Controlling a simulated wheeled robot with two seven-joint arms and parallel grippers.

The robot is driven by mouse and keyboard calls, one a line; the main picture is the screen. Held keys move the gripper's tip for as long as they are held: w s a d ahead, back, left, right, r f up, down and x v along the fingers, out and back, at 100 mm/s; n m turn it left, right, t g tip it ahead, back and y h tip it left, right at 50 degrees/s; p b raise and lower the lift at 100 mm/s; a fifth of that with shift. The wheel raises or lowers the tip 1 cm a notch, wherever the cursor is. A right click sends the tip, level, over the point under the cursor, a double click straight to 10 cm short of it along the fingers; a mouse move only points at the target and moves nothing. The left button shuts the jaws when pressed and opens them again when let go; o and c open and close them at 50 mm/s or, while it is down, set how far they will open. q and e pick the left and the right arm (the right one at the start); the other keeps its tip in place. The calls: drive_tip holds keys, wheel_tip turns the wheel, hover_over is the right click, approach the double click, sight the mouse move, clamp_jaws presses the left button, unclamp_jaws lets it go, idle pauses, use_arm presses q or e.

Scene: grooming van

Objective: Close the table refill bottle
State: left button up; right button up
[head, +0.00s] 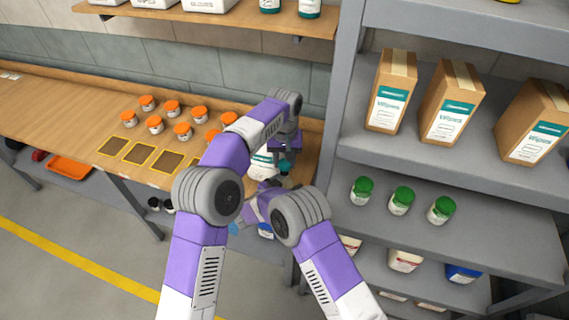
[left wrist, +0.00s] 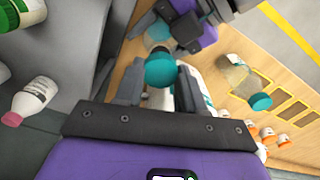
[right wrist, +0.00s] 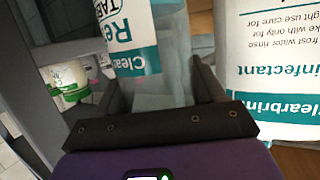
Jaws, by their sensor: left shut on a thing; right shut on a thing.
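The refill bottle is a clear bottle with a teal and white label (right wrist: 130,40) and shows between the fingers of my right gripper (right wrist: 158,85), shut on its body. In the left wrist view its clear body (left wrist: 157,38) is beside my right gripper. A teal cap (left wrist: 160,70) lies between the fingertips of my left gripper (left wrist: 156,84), shut on it. The cap is in line with the bottle's top; I cannot tell whether it is seated. In the head view my arms mostly hide the bottle, and teal (head: 284,165) shows below my left wrist.
A large white disinfectant container (right wrist: 270,70) stands close beside my right gripper. Another clear bottle with a teal cap (left wrist: 258,101) is on the bench. Several orange-lidded jars (head: 155,125) stand near the marked squares (head: 139,153). A grey shelf (head: 450,185) rises at right.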

use_arm(q)
drive_tip(key=shift+f, duration=0.6)
drive_tip(key=shift+f, duration=0.9)
drive_tip(key=shift+f, duration=0.55)
